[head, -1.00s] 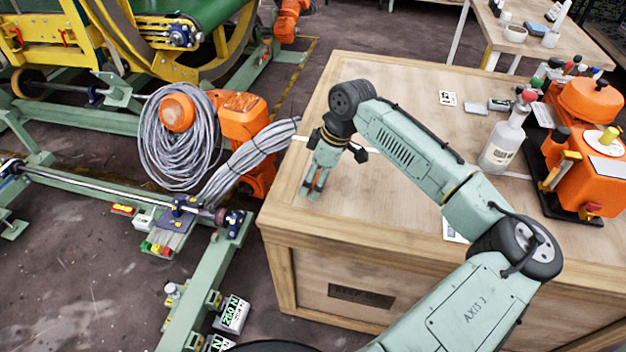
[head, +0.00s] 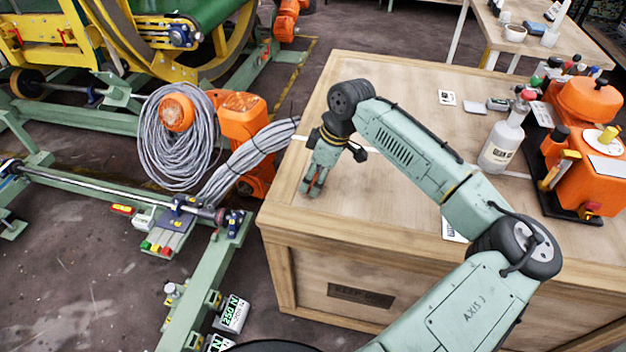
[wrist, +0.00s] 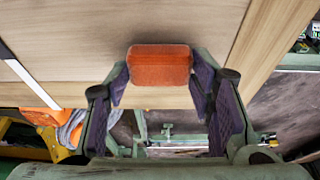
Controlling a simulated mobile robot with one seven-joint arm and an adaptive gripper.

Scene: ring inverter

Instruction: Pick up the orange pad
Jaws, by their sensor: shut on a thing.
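The orange pad (wrist: 160,65) is a small block with rounded edges, held between the fingertips in the wrist view. My gripper (wrist: 162,80) is shut on it, with a dark finger pad against each side. In the head view my gripper (head: 313,184) points down over the near left corner of the wooden crate top (head: 390,190). Only a sliver of orange shows between the fingers there. I cannot tell whether the pad touches the wood or is just above it.
A white bottle (head: 502,140) and an orange machine (head: 588,150) stand on the right of the crate top. Grey coiled cable (head: 180,150) hangs left of the crate. The middle of the crate top is mostly clear.

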